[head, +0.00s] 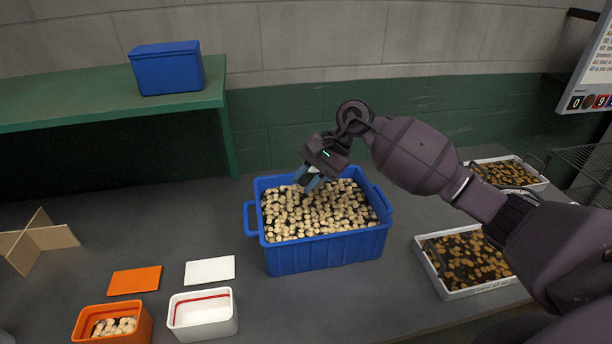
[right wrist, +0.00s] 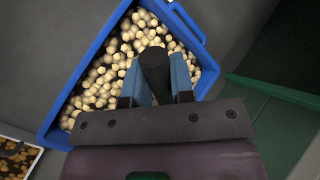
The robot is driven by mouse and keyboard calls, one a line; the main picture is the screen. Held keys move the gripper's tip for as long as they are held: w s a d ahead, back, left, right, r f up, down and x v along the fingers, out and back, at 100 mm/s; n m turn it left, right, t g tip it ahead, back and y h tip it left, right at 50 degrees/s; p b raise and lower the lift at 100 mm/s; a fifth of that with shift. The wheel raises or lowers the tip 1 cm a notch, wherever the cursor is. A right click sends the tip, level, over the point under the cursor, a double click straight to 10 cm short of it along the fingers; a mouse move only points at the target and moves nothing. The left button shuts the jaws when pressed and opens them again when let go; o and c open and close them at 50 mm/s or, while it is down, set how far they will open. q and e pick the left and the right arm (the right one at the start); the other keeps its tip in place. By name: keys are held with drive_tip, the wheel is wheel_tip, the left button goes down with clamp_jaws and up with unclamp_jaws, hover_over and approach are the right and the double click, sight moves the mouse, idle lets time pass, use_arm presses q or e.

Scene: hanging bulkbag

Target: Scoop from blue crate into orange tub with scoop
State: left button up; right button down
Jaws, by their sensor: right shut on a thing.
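The blue crate (head: 325,252) stands on the grey table, filled with pale, round pieces (head: 310,212). It also shows in the right wrist view (right wrist: 88,62). My right gripper (head: 309,181) is over the crate's back left part, pointing down. In the right wrist view its blue fingers are shut on a dark object, seemingly the scoop's handle (right wrist: 155,68). The scoop's bowl is not visible; I cannot tell how deep it is or what it holds. The orange tub (head: 143,328) is at the front left with some pale pieces inside. My left gripper is not in view.
A white tub (head: 206,331) stands between orange tub and crate. An orange lid (head: 135,280) and white lid (head: 210,270) lie behind the tubs. White trays of brown pieces (head: 470,290) (head: 540,186) are right. A wooden divider (head: 52,238) is left. A closed blue box (head: 168,70) sits on a green shelf.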

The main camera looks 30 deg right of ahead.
wheel_tip(320, 180, down, 10)
drive_tip(key=w+d+b, duration=0.1)
drive_tip(key=w+b, duration=0.1)
drive_tip(key=b, duration=0.2)
drive_tip(key=shift+d+f+b, duration=0.2)
drive_tip(key=shift+d+b, duration=0.1)
drive_tip(key=shift+b, duration=0.05)
idle(2.0)
drive_tip(key=shift+w, duration=0.1)
drive_tip(key=shift+r, duration=0.15)
idle(0.9)
